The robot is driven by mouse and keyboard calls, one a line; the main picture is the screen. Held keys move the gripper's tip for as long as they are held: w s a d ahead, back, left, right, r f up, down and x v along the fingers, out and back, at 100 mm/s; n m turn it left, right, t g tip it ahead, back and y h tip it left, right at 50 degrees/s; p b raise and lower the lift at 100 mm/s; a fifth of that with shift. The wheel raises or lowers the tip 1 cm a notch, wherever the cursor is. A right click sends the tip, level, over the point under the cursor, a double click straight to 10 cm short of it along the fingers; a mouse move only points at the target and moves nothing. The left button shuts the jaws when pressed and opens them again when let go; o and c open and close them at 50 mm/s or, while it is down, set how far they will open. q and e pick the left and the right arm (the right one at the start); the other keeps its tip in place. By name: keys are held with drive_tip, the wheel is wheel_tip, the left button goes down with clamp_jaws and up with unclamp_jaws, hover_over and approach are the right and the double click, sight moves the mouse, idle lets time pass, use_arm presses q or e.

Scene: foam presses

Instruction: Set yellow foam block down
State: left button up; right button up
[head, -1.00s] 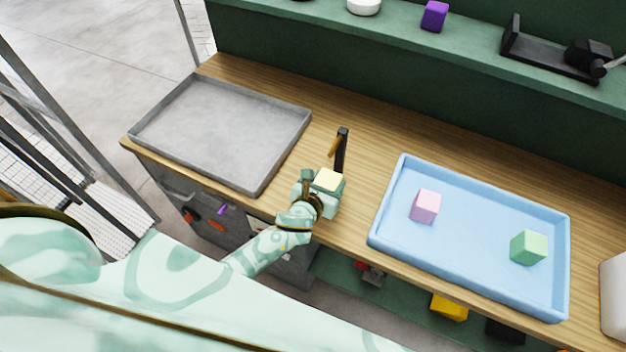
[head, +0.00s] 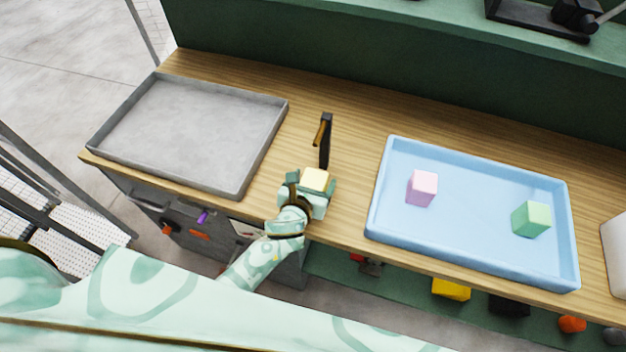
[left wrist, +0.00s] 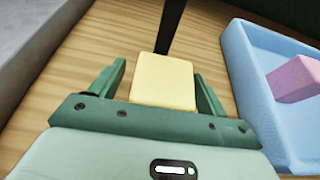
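The yellow foam block (head: 315,180) is low over or on the wooden bench, between the blue tray and the grey tray. It also shows in the left wrist view (left wrist: 163,82). My left gripper (head: 309,186) is around the block, with one green finger on each side. In the left wrist view, bench wood shows between the left finger and the block, and the right finger is very close to it. The fingers look open. The block's underside is hidden. A black post with a brown lever (head: 325,140) stands just behind the block. My right gripper is out of view.
The blue tray (head: 385,185) on the right holds a pink block (head: 422,188) and a green block (head: 531,219). The grey tray (head: 190,135) on the left is empty. A white object (head: 615,255) is at the right edge. A green shelf (head: 400,15) runs behind.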

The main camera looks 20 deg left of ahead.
use_arm(q)
drive_tip(key=shift+d+r, duration=0.1)
drive_tip(key=shift+s+r, duration=0.1)
drive_tip(key=shift+r, duration=0.1)
drive_tip(key=p+v, duration=0.2)
drive_tip(key=v, duration=0.9)
drive_tip(key=shift+s, duration=0.45)
